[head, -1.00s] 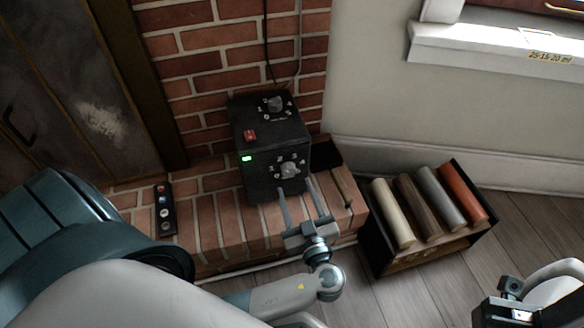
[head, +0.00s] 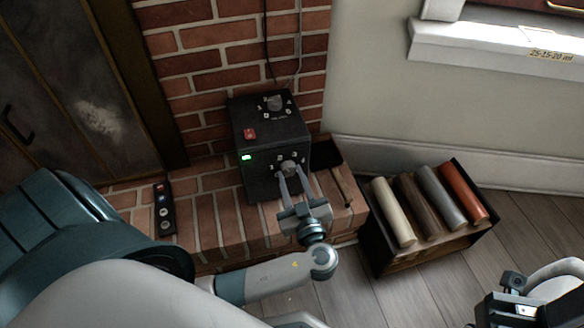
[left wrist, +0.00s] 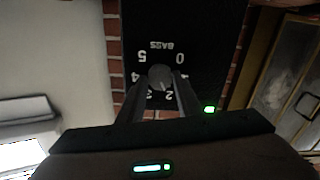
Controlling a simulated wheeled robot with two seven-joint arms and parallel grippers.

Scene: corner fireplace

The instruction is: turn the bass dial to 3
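A black box (head: 262,128) stands on the brick hearth, with a round grey knob, the bass dial (head: 289,166), on its front face. In the left wrist view the dial (left wrist: 160,77) appears upside down under the word BASS, with numbers from 0 to 5 around it. I cannot tell which number its pointer marks. My left gripper (head: 292,175) is at the dial, its two fingers on either side of the knob, open; whether they touch it I cannot tell. They hide part of the lower scale. My right gripper (head: 512,308) is at the lower right, away from the box.
A second dial (head: 275,103) and a red switch (head: 249,134) are on the box's top; a green light (head: 246,157) glows on its front. A remote (head: 164,208) lies on the hearth (head: 208,225). A log crate (head: 398,262) stands to the right.

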